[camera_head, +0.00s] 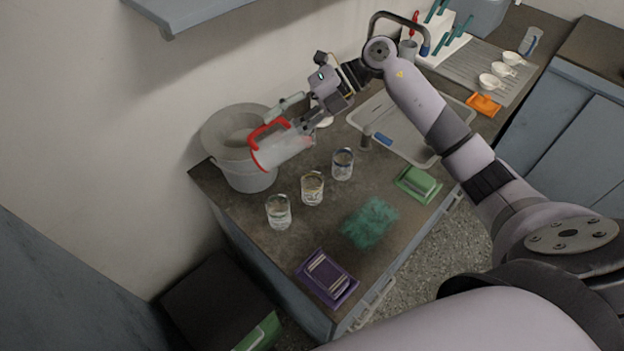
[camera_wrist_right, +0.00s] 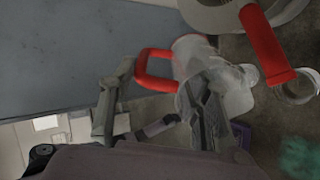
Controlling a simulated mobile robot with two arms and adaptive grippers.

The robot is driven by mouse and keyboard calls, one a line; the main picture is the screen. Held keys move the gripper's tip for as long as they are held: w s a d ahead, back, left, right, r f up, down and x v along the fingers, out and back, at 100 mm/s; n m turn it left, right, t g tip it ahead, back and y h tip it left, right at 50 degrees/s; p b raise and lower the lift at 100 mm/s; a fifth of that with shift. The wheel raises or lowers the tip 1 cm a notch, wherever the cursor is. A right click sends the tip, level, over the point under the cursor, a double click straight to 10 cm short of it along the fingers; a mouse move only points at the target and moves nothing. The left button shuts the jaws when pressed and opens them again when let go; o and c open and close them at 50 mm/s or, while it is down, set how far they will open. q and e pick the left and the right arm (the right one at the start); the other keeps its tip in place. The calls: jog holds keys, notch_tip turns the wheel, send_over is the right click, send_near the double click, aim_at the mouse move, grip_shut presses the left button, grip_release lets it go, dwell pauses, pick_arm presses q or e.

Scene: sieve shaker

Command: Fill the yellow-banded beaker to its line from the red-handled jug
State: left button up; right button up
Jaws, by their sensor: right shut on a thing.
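The red-handled jug (camera_head: 285,149) is clear, with a red band at its lower left end. It is tipped far over, in the air, in front of the grey bucket in the head view. My right gripper (camera_head: 309,124) is shut on the jug; it also shows in the wrist view (camera_wrist_right: 196,70). Its contents cannot be made out. The beaker with a yellowish band (camera_head: 312,188) stands upright on the counter, below and right of the jug in the picture, apart from it. My left gripper is not in view.
A second beaker (camera_head: 278,212) and a blue-banded beaker (camera_head: 342,164) flank it. A grey bucket (camera_head: 247,178) stands by the wall. A green cloth-like heap (camera_head: 370,222), purple item (camera_head: 327,278), green item (camera_head: 418,184) and sink (camera_head: 398,130) lie around. Counter between beakers and heap is clear.

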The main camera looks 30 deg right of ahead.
jog(key=shift+s+d+f+t+y+b, duration=0.2)
jog(key=shift+d+y+b, duration=0.4)
jog(key=shift+b, duration=0.7)
jog(key=shift+d+f+t+y+b, duration=0.1)
jog(key=shift+d+f+y+b, duration=0.25)
jog(key=shift+y+b, duration=0.7)
dwell(3.4)
